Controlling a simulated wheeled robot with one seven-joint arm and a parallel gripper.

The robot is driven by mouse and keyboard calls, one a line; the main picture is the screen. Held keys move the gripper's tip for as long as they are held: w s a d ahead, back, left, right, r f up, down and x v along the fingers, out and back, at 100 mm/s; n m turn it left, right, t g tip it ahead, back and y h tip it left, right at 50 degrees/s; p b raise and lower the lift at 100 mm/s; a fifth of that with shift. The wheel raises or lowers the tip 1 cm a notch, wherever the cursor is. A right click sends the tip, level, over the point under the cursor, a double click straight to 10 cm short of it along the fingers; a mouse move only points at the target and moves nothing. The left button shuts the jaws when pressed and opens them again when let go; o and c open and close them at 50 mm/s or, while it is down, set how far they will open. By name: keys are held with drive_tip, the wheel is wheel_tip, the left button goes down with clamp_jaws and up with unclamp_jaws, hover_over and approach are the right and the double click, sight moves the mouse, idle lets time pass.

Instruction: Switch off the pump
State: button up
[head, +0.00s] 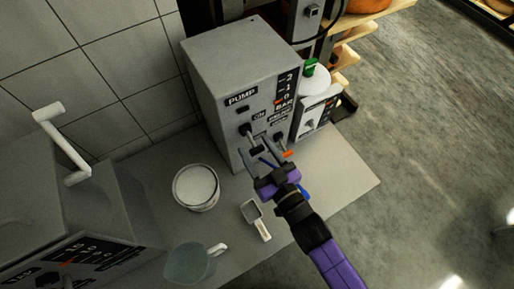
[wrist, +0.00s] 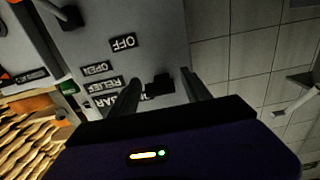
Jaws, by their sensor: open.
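The pump box (head: 215,70) is a grey cabinet with a label reading PUMP, standing on the counter against the tiled wall. Its front panel carries a black switch (head: 246,130) near the ON label. My gripper (head: 257,146) is open close in front of the lower panel, below that label. In the wrist view the panel shows upside down, with an OFF label (wrist: 123,42) and OPEN and RELIEF labels. A small dark block (wrist: 160,85) shows between the open fingers there. Whether the fingers touch it, I cannot tell.
A white-filled round tub (head: 196,187), a small scoop (head: 256,220) and a clear jug (head: 190,264) stand on the counter (head: 345,175). A white device with a green top (head: 310,67) stands right of the pump. Wooden shelves are behind it.

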clamp_jaws()
drive_tip(key=f+b, duration=0.1)
drive_tip(key=b, duration=0.1)
drive_tip(key=shift+w+b, duration=0.1)
drive_tip(key=shift+b, duration=0.25)
drive_tip(key=t+y+b, duration=0.1)
drive_tip(key=b, duration=0.1)
drive_tip(key=shift+a+f+b, duration=0.1)
drive_tip(key=shift+b, duration=0.3)
drive_tip(key=shift+w+b, duration=0.1)
drive_tip(key=shift+b, duration=0.2)
drive_tip(key=shift+r, duration=0.2)
unclamp_jaws()
